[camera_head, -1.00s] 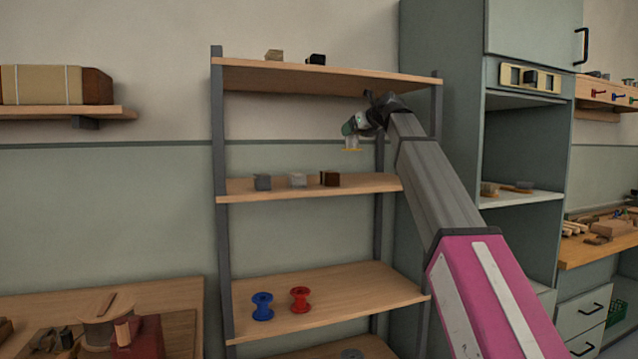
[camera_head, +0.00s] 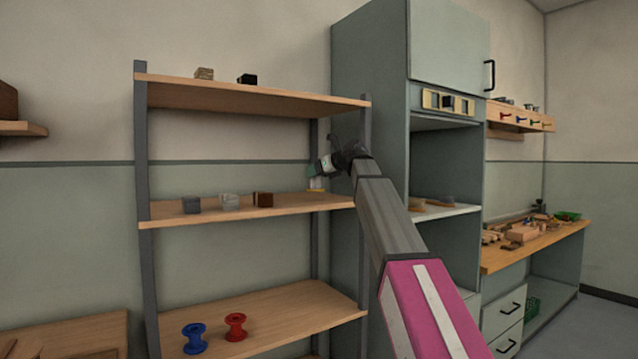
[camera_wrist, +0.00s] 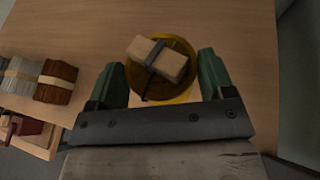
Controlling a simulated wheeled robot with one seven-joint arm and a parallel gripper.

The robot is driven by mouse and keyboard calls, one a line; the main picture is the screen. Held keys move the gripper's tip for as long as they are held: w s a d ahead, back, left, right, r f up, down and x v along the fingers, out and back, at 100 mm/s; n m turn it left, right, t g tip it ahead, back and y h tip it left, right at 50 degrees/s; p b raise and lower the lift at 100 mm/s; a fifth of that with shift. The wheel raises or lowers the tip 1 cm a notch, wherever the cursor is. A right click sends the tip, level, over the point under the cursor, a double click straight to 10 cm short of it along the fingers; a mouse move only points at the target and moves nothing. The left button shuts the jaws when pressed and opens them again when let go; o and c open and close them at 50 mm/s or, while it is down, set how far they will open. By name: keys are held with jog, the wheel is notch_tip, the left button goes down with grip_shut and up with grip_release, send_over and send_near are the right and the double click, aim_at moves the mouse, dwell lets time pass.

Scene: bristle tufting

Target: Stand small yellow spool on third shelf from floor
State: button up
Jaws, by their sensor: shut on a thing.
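My gripper (camera_head: 322,172) is shut on the small yellow spool (camera_head: 316,190), at the right end of the shelf with the blocks (camera_head: 290,205). The spool's yellow lower rim shows just at or above that shelf's surface; I cannot tell whether it touches. In the wrist view the spool (camera_wrist: 183,97) sits between the two green fingers of my gripper (camera_wrist: 162,82). A tan block with a dark band (camera_wrist: 158,58) overlaps the spool's round yellow end there; how they relate in depth is unclear. The wooden shelf board spreads below.
On the same shelf, left of the spool, stand a grey block (camera_head: 190,204), a paler block (camera_head: 229,201) and a brown block (camera_head: 263,199). The shelf below holds a blue spool (camera_head: 194,338) and a red spool (camera_head: 235,326). A grey-green cabinet (camera_head: 370,100) stands close on the right.

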aim_at(320, 181)
jog(key=shift+f, duration=1.65)
jog(key=shift+f, duration=0.1)
jog(key=o, duration=0.9)
jog(key=shift+o, duration=0.2)
jog(key=v, duration=1.2)
